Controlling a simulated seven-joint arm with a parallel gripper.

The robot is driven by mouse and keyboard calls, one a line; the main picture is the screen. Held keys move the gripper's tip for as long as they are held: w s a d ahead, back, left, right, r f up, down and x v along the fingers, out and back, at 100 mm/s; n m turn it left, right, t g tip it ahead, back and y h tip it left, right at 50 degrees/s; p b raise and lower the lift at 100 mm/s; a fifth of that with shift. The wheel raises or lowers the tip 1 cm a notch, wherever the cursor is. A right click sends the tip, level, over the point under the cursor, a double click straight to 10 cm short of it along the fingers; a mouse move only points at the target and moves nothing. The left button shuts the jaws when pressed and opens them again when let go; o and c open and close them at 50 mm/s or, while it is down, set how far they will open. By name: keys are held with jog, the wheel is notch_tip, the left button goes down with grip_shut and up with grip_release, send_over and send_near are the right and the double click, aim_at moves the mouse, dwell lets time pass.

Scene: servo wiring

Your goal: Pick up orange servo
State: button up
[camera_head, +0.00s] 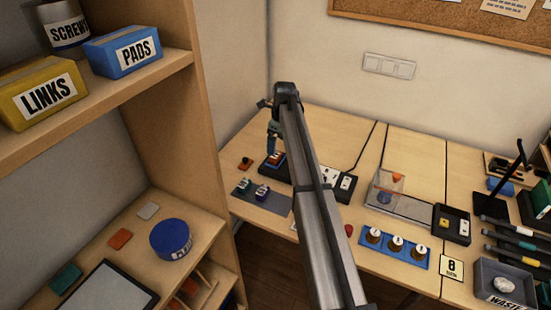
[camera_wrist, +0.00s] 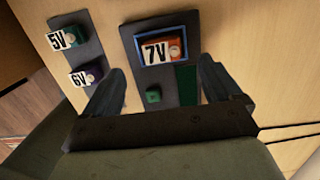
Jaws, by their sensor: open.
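An orange servo (camera_wrist: 176,47) with a 7V label sits in a blue-rimmed slot on a dark panel in the wrist view. In the head view an orange block (camera_head: 277,158) shows in the blue rim, partly hidden by my arm. My gripper (camera_wrist: 162,67) is open and empty, its two fingers apart on either side of the panel, below the servo in the picture. In the head view my gripper (camera_head: 272,150) is above the dark panel, and its fingertips are hard to make out.
A grey mat (camera_head: 273,203) carries two servos, labelled 5V (camera_wrist: 72,38) and 6V (camera_wrist: 88,74). A small orange-red piece (camera_head: 245,163) lies on the table at left. A clear box (camera_head: 385,190) and a blue tray (camera_head: 393,249) stand to the right.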

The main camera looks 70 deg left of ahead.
aim_at(276, 154)
jog(key=shift+s+a+f, duration=0.1)
jog(key=shift+a+f, duration=0.05)
jog(key=shift+f, duration=1.4)
jog(key=shift+s+a+f, duration=0.1)
jog(key=shift+a+f, duration=0.05)
jog(key=shift+f, duration=1.35)
jog(key=shift+c, duration=0.2)
jog(key=c, duration=1.1)
jog(key=shift+r, duration=0.15)
